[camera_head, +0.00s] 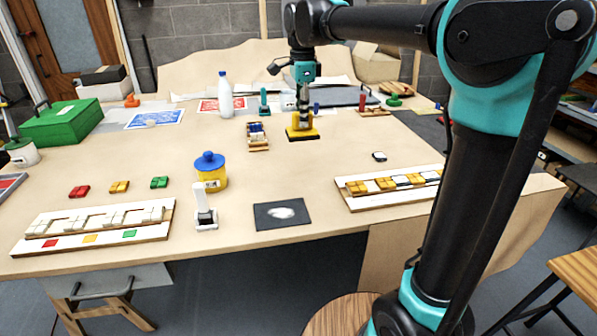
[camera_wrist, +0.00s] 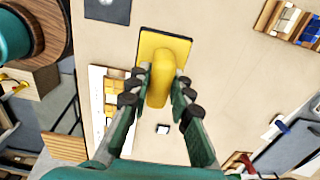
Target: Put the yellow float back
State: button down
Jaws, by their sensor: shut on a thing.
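The yellow float (camera_head: 301,130) has a flat yellow plate with a dark underside and a raised yellow handle. My gripper (camera_head: 303,104) is shut on its handle from above, past the middle of the table. In the wrist view, the fingers of my gripper (camera_wrist: 163,84) lie on both sides of the handle of the float (camera_wrist: 160,62). The float looks level and appears to be off the tabletop, though the exact gap is hard to tell.
A box of small tiles (camera_head: 258,144) stands just left of the float, with a white bottle (camera_head: 225,95) behind. A mosaic panel (camera_head: 385,203) lies at front right and a dark mat (camera_head: 258,225) at the front edge. Bare tabletop (camera_head: 320,175) lies between.

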aim_at(302, 129)
notch_tip(302, 129, down, 16)
jog(key=shift+f, duration=0.15)
dwell(0.3)
jog(key=shift+f, duration=0.1)
jog(key=c, duration=1.4)
grip_release()
jog(key=shift+o, duration=0.2)
notch_tip(302, 129, up, 12)
jog(key=shift+r, duration=0.1)
